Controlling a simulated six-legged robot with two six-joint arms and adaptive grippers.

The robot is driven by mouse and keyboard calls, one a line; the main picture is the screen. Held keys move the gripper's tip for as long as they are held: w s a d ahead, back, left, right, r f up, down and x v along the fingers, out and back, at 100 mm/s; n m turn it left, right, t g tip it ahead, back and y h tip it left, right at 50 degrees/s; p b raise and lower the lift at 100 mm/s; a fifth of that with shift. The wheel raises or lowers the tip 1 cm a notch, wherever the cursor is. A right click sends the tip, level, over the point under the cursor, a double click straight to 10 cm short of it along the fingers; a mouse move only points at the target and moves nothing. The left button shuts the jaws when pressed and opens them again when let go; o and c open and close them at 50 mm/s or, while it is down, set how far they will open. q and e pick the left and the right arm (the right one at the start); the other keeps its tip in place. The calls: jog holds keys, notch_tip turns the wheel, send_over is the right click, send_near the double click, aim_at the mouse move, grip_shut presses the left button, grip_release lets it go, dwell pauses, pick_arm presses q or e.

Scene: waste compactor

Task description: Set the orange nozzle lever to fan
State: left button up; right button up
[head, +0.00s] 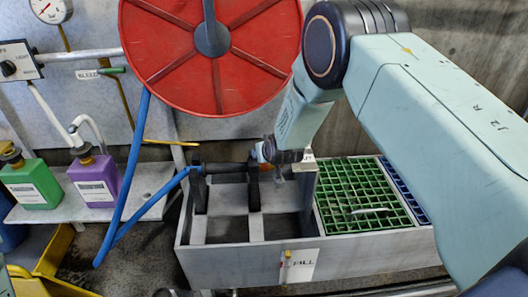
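The nozzle (224,169) is a dark cylinder lying across two black cradle brackets, with the blue hose joined at its left end. A small patch of orange (266,148), which may be the nozzle lever, shows at its right end. My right arm comes in from the right, and my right gripper (280,168) is at that end, close against or over the orange part. The fingers are small, dark and partly hidden, so I cannot tell whether they touch the lever, nor its setting. My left gripper is not in view.
A grey trough (215,262) holds the brackets, with a green grate (362,196) at right and a FILL label (300,266) in front. A red hose reel (165,45) hangs above. Green (30,183) and purple (95,178) bottles stand on the left shelf.

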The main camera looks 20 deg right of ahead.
jog(key=v, duration=1.2)
jog(key=shift+r, duration=0.1)
dwell(0.4)
jog(key=s+f+g, duration=0.3)
jog(key=s+f, duration=0.3)
jog(key=s, duration=0.7)
jog(key=s+f+g, duration=0.3)
jog(key=s+f, duration=0.4)
jog(key=s, duration=0.7)
jog(key=s+a+f+g, duration=0.1)
jog(key=s+f+g, duration=0.3)
jog(key=s, duration=0.9)
notch_tip(320, 180, down, 3)
jog(key=shift+s+f+n+y, duration=0.1)
jog(key=shift+s+n+y, duration=0.2)
jog(key=shift+s+y, duration=0.1)
jog(key=shift+w, duration=0.1)
